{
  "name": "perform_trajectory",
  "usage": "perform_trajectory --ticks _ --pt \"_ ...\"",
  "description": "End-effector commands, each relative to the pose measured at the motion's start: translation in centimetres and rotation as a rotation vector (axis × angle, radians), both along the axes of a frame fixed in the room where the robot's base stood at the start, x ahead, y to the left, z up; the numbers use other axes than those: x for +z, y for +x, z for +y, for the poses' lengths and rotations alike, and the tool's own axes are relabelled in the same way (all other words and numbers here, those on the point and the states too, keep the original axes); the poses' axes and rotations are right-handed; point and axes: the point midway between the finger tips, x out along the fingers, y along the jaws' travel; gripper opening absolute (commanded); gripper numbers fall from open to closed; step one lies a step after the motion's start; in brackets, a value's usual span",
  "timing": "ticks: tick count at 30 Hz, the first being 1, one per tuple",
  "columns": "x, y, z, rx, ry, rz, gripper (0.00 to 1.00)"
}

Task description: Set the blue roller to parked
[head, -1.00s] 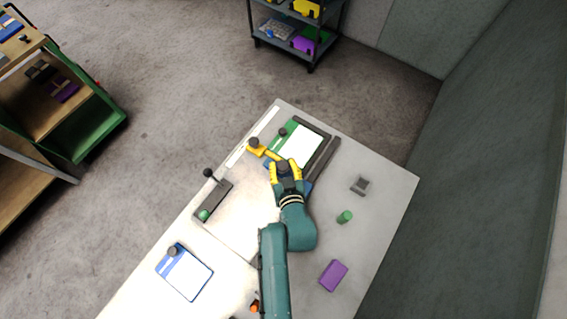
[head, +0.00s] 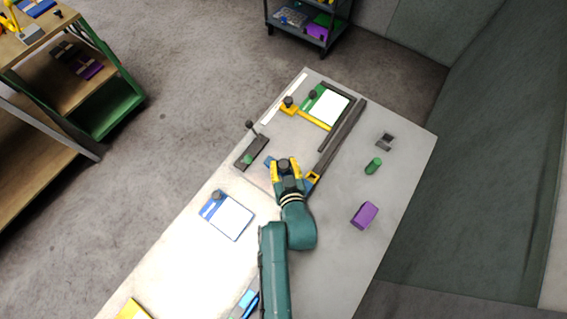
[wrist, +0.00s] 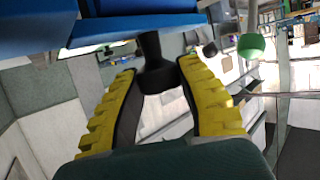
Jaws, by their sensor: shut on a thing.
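The blue roller (head: 268,184) shows in part under my gripper (head: 287,166), at the near end of the dark rail (head: 343,138). My gripper's yellow fingers are shut on its black knob. In the wrist view the black knob (wrist: 153,70) stands between the fingertips (wrist: 155,85), and the blue body (wrist: 120,25) is just beyond it. The rest of the roller is hidden by my gripper and arm. A small orange-yellow piece (head: 312,178) sits beside the gripper at the rail's near end.
A green-edged plate with a white sheet (head: 331,106) lies at the far end, with a yellow bar (head: 308,116) before it. A black lever unit (head: 252,152) and blue-edged plate (head: 229,216) are left. A green cylinder (head: 373,165) and purple block (head: 364,214) are right.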

Motion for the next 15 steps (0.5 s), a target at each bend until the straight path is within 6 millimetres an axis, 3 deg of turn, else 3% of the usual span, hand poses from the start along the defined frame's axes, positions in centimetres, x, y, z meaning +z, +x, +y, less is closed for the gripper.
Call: perform_trajectory --ticks 3,4,8,15 --pt "-0.25 -0.15 0.18 0.003 0.001 0.006 0.0" --pt "-0.26 -0.15 0.18 0.003 0.001 0.006 0.41" --pt "-0.2 -0.12 0.15 0.003 0.002 0.005 0.65" --pt "-0.08 -0.07 0.07 0.002 0.0 0.002 0.65"
